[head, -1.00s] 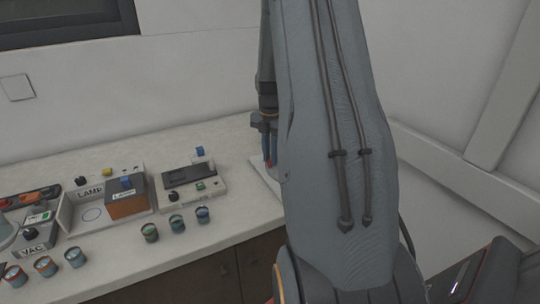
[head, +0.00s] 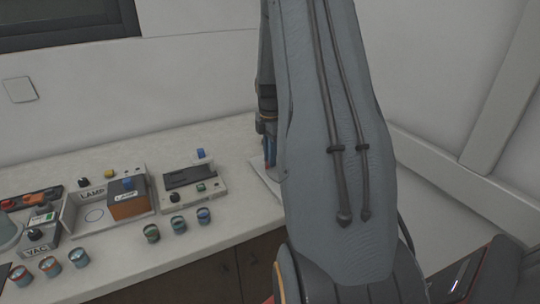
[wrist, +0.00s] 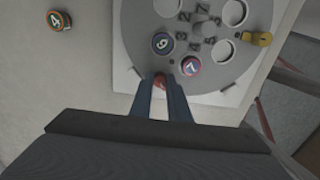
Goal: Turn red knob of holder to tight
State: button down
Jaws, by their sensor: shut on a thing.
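The red knob (wrist: 160,80) shows in the wrist view at the near edge of the holder (wrist: 139,37), a round grey disc with numbered holes on a white square plate. My gripper (wrist: 161,90) is shut on the knob, one blue finger on each side. The fingers hide most of the knob, so its turn position and any marking cannot be told. In the head view my gripper (head: 268,150) is mostly hidden behind my arm, above the white plate (head: 264,175).
Two numbered pucks, one dark (wrist: 162,43) and one purple marked 7 (wrist: 191,66), sit in the disc near the knob. A yellow part (wrist: 258,39) is at its right edge. A puck marked 4 (wrist: 59,21) stands apart. The lamp unit (head: 128,205) and several cups stand left.

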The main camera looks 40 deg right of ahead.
jog(key=m, duration=0.3)
jog(key=shift+m+p, duration=0.3)
jog(key=shift+m, duration=0.1)
jog(key=m, duration=0.3)
jog(key=shift+m, duration=0.3)
jog(key=m, duration=0.6)
jog(key=shift+p, duration=0.3)
jog(key=m, duration=0.7)
jog(key=shift+m, duration=0.3)
jog(key=m, duration=0.3)
jog(key=shift+m+b, duration=0.3)
jog(key=m, duration=0.3)
jog(key=shift+m, duration=0.3)
jog(key=m+b, duration=0.1)
jog(key=m, duration=0.3)
jog(key=shift+m, duration=0.3)
jog(key=m, duration=0.5)
jog(key=shift+b, duration=0.3)
jog(key=m, duration=0.5)
jog(key=shift+m+b, duration=0.75)
jog(key=shift+m, duration=1.95)
